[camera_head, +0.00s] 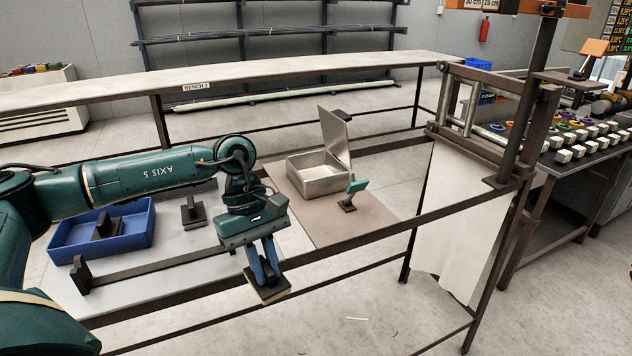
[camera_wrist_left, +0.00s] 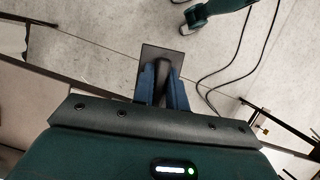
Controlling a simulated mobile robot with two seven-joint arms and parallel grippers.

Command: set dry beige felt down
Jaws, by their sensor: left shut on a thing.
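My left gripper (camera_head: 264,268) has its blue fingers closed on the grip of a dark felt block (camera_head: 268,289). A thin beige edge, likely the felt, shows along the block's underside; the felt's face is hidden below. The block hangs in front of the near rail of the bench frame, with floor behind it in the picture. In the left wrist view the fingers (camera_wrist_left: 163,90) hold the grip, and the block's dark square plate (camera_wrist_left: 158,56) shows beyond them, over floor.
A blue tray (camera_head: 62,240) holding a dark block stands left on a pale sheet. Another dark block (camera_head: 194,213) stands right of it. An open metal box (camera_head: 318,185) and a teal-topped stand (camera_head: 348,201) sit on a brown mat (camera_head: 320,222). A pale cloth (camera_head: 455,225) hangs right.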

